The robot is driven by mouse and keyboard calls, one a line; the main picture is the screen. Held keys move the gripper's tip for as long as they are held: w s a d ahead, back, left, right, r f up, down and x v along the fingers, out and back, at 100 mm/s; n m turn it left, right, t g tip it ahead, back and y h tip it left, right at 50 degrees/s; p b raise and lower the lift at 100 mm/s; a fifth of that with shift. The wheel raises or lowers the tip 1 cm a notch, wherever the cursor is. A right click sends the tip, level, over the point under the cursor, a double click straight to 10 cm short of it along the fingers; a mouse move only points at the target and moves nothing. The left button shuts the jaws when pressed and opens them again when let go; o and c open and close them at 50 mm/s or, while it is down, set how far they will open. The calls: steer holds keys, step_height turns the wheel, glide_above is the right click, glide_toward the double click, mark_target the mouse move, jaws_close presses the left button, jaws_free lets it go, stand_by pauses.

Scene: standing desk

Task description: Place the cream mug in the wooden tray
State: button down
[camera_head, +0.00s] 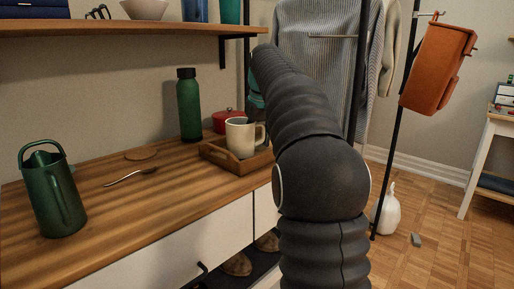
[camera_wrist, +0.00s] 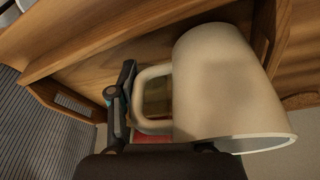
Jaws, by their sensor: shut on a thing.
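The cream mug (camera_head: 239,138) is upright over the wooden tray (camera_head: 217,155) on the desk, its lower part within the tray's outline. I cannot tell whether its base touches the tray floor. In the wrist view the mug (camera_wrist: 222,85) fills the right middle, with its handle toward the left and the tray (camera_wrist: 100,65) behind it. My gripper (camera_wrist: 140,105) is shut on the mug at its handle side. One dark finger shows left of the handle; the other is mostly hidden by the mug. In the head view my arm hides the gripper.
A red lidded pot (camera_head: 226,120) stands behind the tray, and a green bottle (camera_head: 188,106) to its left. A spoon (camera_head: 131,177), a round coaster (camera_head: 141,154) and a green watering can (camera_head: 53,190) are further left. A shelf (camera_head: 130,28) hangs above. Open desk lies left of the tray.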

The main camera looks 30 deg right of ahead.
steer(key=shift+f, duration=0.55)
steer(key=shift+f, duration=0.15)
steer(key=c, duration=0.5)
jaws_free()
steer(key=p+v, duration=0.3)
steer(key=v, duration=0.9)
steer(key=shift+p, duration=0.4)
